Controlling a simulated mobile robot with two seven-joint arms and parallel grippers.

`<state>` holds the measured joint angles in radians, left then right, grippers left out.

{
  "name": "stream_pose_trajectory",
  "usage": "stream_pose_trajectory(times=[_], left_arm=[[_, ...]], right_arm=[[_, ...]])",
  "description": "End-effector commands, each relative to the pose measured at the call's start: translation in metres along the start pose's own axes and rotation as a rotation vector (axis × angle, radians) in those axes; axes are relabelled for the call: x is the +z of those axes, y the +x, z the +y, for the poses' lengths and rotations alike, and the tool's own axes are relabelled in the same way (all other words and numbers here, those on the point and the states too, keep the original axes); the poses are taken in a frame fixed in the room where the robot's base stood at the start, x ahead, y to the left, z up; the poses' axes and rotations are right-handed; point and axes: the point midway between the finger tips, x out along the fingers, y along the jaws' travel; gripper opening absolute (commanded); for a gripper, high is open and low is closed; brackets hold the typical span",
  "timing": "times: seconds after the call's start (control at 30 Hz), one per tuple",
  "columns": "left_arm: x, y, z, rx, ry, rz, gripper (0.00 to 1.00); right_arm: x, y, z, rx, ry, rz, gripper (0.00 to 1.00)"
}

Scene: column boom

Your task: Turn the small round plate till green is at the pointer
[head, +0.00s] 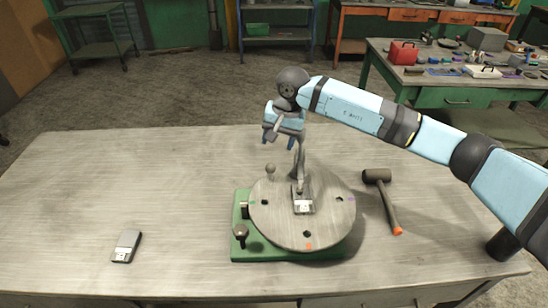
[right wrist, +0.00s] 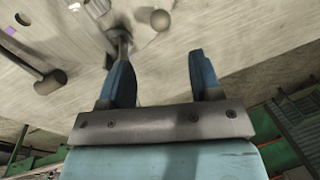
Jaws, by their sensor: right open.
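The round grey plate (head: 325,222) lies on a green base (head: 240,253) on the table. Its rim shows an orange mark at the front, a purple mark at the right and a small green mark at the left. A small pale and dark piece (head: 244,209), perhaps the pointer, sits at the left edge, close by the green mark. A ball-topped peg (head: 270,170) stands at the plate's back left. My right gripper (head: 279,143) is open and empty above and behind the peg; in the right wrist view the peg's ball (right wrist: 160,20) shows beyond the fingers. My left gripper is not in view.
A clamp-like fixture (head: 302,204) stands on the plate. A black knob (head: 240,231) is at the base's front left. A mallet (head: 378,177) lies to the right, a grey handheld device (head: 127,246) to the left. The table's left part is mostly clear.

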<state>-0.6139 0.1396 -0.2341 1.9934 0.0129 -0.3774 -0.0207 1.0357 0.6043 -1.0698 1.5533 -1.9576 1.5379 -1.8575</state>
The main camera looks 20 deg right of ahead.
Motion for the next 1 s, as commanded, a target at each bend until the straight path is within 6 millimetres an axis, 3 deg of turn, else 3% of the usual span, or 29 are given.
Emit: stream_pose_trajectory(times=[0.13,0.3,1.0], left_arm=[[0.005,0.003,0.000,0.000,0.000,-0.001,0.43],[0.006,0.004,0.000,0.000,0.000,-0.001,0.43],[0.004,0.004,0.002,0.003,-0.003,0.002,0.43]], right_arm=[[0.000,-0.023,0.000,-0.001,0.000,0.002,0.58],[0.000,-0.035,0.000,0.001,-0.001,0.000,0.58],[0.001,-0.036,0.000,0.001,-0.001,0.000,0.58]])
